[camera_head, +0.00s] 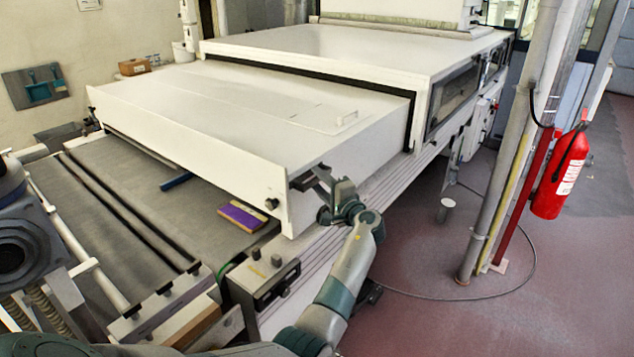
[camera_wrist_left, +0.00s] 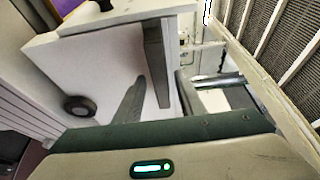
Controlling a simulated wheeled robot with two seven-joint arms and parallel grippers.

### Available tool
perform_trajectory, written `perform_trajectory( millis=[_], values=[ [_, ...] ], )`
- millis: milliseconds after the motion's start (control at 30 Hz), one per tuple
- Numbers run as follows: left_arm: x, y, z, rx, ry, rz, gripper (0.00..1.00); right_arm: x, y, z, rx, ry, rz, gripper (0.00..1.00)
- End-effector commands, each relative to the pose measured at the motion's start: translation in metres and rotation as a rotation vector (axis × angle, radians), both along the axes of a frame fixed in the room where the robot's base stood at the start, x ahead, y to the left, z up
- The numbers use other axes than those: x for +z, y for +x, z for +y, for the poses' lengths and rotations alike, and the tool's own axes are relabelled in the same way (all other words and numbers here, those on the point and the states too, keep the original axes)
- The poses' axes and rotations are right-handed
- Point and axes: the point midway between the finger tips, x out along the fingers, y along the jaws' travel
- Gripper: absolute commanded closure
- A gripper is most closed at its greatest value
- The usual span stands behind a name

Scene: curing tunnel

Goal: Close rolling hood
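The rolling hood (camera_head: 230,105) is a long white cover over the belt. Its rear end sits inside the larger fixed white housing (camera_head: 370,45), and the front part sticks out over the conveyor. A dark bar handle stands on its side near the front right corner; it shows in the left wrist view (camera_wrist_left: 155,50). My left gripper (camera_head: 312,180) is at that corner, beside the hood's side wall. In the left wrist view its fingers (camera_wrist_left: 160,85) are spread, one on each side of the bar, with a gap visible on the right. My right gripper is not in view.
The conveyor belt (camera_head: 120,190) runs out from under the hood; a purple block (camera_head: 242,217) lies on it near the front panel. A control box (camera_head: 265,280) is near my left arm.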

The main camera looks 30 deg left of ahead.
Motion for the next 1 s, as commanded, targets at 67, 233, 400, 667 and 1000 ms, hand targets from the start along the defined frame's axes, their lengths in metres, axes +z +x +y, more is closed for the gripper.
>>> perform_trajectory(
  millis=[67,233,400,667,1000],
  values=[
    [-0.0004,0.0029,0.0059,0.001,0.000,0.000,0.64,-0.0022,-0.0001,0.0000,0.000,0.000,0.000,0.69],
    [-0.0004,0.0052,0.0115,0.001,-0.001,0.000,0.64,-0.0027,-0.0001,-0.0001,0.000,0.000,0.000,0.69],
    [0.0000,0.0054,0.0116,0.001,-0.001,0.000,0.64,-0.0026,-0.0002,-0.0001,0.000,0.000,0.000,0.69],
    [0.0000,0.0053,0.0112,0.001,0.000,0.000,1.00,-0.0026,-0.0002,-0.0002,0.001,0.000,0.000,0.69],
    [-0.0017,0.0063,0.0115,0.001,-0.001,0.000,1.00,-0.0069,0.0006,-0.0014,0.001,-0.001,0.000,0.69]
  ],
)
